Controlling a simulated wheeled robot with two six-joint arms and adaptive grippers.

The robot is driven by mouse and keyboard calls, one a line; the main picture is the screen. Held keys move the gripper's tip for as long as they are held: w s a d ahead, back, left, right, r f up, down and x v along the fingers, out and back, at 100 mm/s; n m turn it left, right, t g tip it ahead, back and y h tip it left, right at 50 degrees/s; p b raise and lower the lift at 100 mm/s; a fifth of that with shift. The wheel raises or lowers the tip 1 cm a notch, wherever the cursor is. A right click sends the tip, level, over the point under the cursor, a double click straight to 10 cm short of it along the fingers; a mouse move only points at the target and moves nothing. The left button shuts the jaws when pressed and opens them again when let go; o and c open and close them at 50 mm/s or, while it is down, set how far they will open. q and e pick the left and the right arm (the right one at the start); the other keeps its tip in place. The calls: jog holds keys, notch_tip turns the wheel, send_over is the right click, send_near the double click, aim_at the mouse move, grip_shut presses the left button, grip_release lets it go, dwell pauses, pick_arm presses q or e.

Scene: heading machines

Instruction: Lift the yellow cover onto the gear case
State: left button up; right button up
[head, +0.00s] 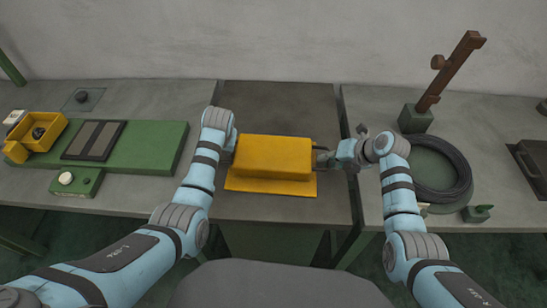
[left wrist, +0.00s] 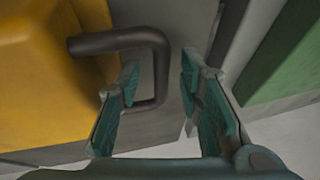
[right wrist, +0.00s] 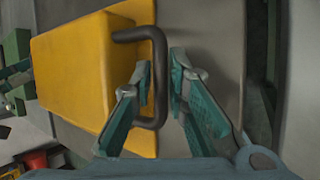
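The yellow cover (head: 272,157) sits on the middle grey table, with a flat yellow flange along its bottom. It has a dark bar handle on each side. My left gripper (left wrist: 160,72) is open, with the cover's left handle (left wrist: 118,42) running between its fingers; in the head view my own arm hides it. My right gripper (head: 328,156) is at the cover's right side. In the right wrist view its fingers (right wrist: 160,66) are open on either side of the right handle (right wrist: 135,34). I cannot tell for sure which part is the gear case.
On the left table lies a green machine base (head: 155,148) with dark plates and a small yellow housing (head: 52,131). On the right table are a black ring (head: 462,180) and a brown post (head: 450,70) on a green block. Table behind the cover is clear.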

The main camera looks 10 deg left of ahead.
pick_arm(q)
jog(key=shift+c, duration=0.3)
pick_arm(e)
jog(key=shift+s, duration=0.1)
jog(key=shift+c, duration=0.2)
pick_arm(q)
jog(key=shift+s, duration=0.1)
jog(key=shift+c, duration=1.4)
pick_arm(e)
grip_shut()
pick_arm(q)
grip_shut()
jog(key=shift+r, duration=0.15)
pick_arm(e)
jog(key=shift+r, duration=0.15)
